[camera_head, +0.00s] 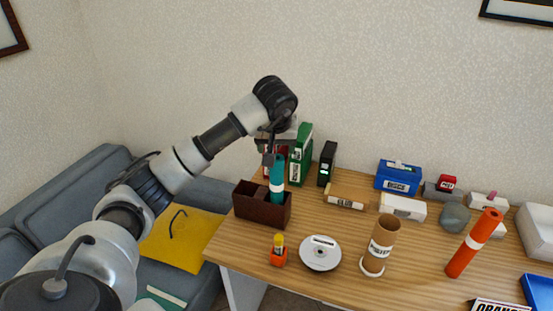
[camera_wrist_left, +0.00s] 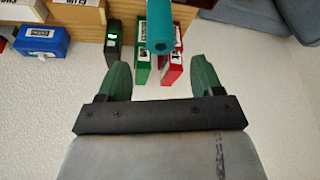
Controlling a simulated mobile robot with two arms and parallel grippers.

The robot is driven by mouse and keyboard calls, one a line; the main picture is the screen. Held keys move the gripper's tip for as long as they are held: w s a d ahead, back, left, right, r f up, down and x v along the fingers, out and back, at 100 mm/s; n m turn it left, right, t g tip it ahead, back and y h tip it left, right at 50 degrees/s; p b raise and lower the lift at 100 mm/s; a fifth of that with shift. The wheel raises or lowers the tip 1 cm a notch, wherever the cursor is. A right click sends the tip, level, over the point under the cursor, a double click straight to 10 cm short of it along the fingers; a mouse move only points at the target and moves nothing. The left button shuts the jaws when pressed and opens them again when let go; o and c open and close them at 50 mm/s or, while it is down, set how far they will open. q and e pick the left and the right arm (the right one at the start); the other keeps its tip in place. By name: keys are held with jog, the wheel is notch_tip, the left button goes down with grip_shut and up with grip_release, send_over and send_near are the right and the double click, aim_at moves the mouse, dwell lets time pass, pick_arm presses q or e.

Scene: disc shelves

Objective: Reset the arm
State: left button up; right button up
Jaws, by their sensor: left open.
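My left arm comes in from the left in the head view. My left gripper (camera_head: 270,150) is at the top of a teal tube (camera_head: 277,172). The tube stands upright in a brown divided box (camera_head: 262,212) on the table. In the left wrist view my left gripper (camera_wrist_left: 160,72) is open, with its two green fingers apart and nothing between them. The teal tube's end (camera_wrist_left: 160,45) shows just beyond the fingertips, in line with the gap. Whether a finger touches the tube, I cannot tell. My right gripper is not in view.
Green (camera_head: 301,155) and black (camera_head: 327,163) cases stand behind the brown box. A grey sofa (camera_head: 75,190) is at left.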

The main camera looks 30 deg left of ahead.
pick_arm(q)
jog(key=shift+v, duration=0.8)
